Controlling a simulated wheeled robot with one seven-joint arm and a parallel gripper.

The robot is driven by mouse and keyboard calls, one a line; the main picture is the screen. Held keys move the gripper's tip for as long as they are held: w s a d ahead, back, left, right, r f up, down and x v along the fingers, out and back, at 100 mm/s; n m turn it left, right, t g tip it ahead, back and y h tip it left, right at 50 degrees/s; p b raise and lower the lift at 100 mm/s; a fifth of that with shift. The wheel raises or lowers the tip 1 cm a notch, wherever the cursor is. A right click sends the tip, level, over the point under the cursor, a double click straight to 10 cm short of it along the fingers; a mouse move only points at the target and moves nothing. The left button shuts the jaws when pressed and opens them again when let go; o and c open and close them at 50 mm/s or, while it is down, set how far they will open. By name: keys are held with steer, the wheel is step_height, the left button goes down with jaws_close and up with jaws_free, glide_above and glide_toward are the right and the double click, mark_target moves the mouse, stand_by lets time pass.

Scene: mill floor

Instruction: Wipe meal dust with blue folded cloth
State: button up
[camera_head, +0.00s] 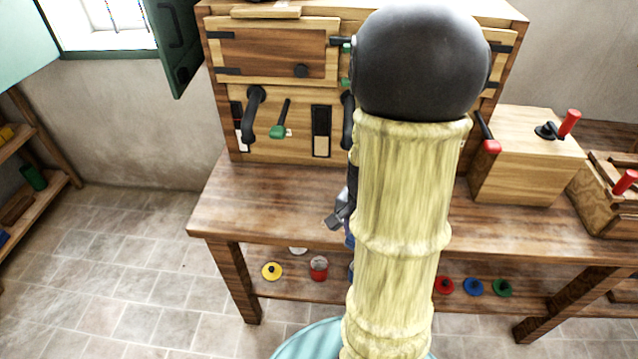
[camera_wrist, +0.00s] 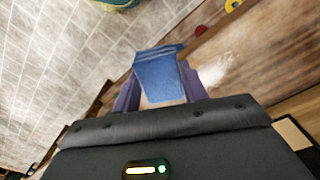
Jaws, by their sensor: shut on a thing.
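The blue folded cloth (camera_wrist: 158,72) is held between the two fingers of my gripper (camera_wrist: 160,88) in the wrist view. A pale, powdery patch of meal dust (camera_wrist: 216,70) lies on the wooden bench top beside the right finger in that view. In the head view my gripper (camera_head: 340,214) shows only in part at the left side of my arm, near the front of the bench (camera_head: 265,200). A small bit of blue shows below it there. My arm hides the dust and most of the cloth in the head view. I cannot tell whether the cloth touches the bench.
A wooden cabinet (camera_head: 270,90) with levers and handles stands at the back of the bench. A wooden box (camera_head: 525,165) with red-handled levers stands at the right. Coloured discs and a red pot (camera_head: 318,268) sit on the lower shelf. The bench's left end is clear.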

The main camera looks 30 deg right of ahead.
steer(key=w+r+p, duration=0.2)
steer(key=w+p, duration=0.3)
steer(key=w, duration=0.3)
steer(key=n+p, duration=0.1)
steer(key=p, duration=0.4)
glide_above(320, 220)
steer(key=shift+w+a+f, duration=0.1)
steer(key=shift+w+f, duration=0.1)
steer(key=shift+f, duration=0.95)
steer(key=shift+f, duration=0.1)
steer(key=shift+f+b, duration=2.45)
steer(key=shift+f, duration=0.45)
steer(key=shift+f+b, duration=0.65)
steer(key=shift+f, duration=0.4)
steer(key=shift+s, duration=0.1)
steer(key=shift+s+d+r, duration=0.1)
steer(key=shift+s+d, duration=0.35)
steer(key=shift+d, duration=0.3)
steer(key=shift+s+d+r, duration=0.1)
steer(key=shift+s+d, duration=0.35)
steer(key=shift+d, duration=0.3)
